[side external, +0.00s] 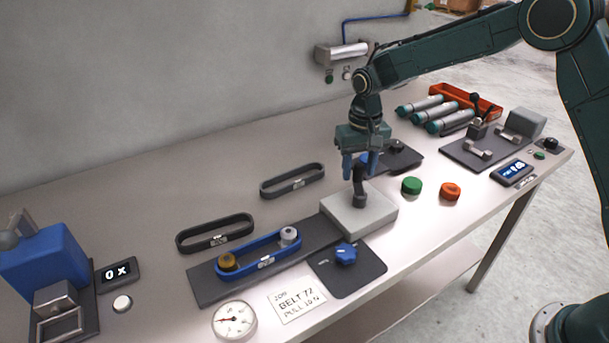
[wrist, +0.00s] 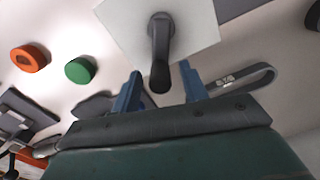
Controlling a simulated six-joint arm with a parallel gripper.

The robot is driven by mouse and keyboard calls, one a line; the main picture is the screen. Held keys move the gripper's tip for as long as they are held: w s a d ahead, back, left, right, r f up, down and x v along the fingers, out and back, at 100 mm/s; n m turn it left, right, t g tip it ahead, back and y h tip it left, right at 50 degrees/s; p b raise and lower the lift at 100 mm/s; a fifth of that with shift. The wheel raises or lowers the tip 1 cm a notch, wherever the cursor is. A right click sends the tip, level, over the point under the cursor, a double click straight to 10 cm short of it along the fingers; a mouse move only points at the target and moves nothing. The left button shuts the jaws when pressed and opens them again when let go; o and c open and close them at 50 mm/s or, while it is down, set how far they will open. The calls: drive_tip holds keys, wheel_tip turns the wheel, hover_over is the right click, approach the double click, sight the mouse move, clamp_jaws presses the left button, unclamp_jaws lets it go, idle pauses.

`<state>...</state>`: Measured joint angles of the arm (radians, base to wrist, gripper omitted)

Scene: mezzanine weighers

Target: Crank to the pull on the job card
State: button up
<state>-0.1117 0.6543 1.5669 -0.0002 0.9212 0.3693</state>
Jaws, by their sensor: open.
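My gripper (side external: 361,170) is open, with its blue fingers pointing down around the upper part of the dark crank handle (side external: 359,191). The crank stands on a pale grey block (side external: 375,217). In the wrist view, the crank handle's end (wrist: 160,78) lies between the spread fingertips (wrist: 160,84), with a gap visible on both sides. A blue belt (side external: 262,262) runs around a brass pulley (side external: 227,262) and a grey pulley (side external: 289,234). The job card (side external: 297,299) reads "BELT 72" and a pull that looks like 10 N. A round dial gauge (side external: 234,321) lies beside it.
A blue knob (side external: 346,254) sits on a dark plate in front of the block. Two dark belts (side external: 215,233) (side external: 292,181) lie behind. Green (side external: 411,186) and orange (side external: 450,191) round pieces stand to the right. A blue machine (side external: 45,262) is far left.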

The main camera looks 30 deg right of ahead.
wheel_tip(320, 180, up, 14)
idle(0.7)
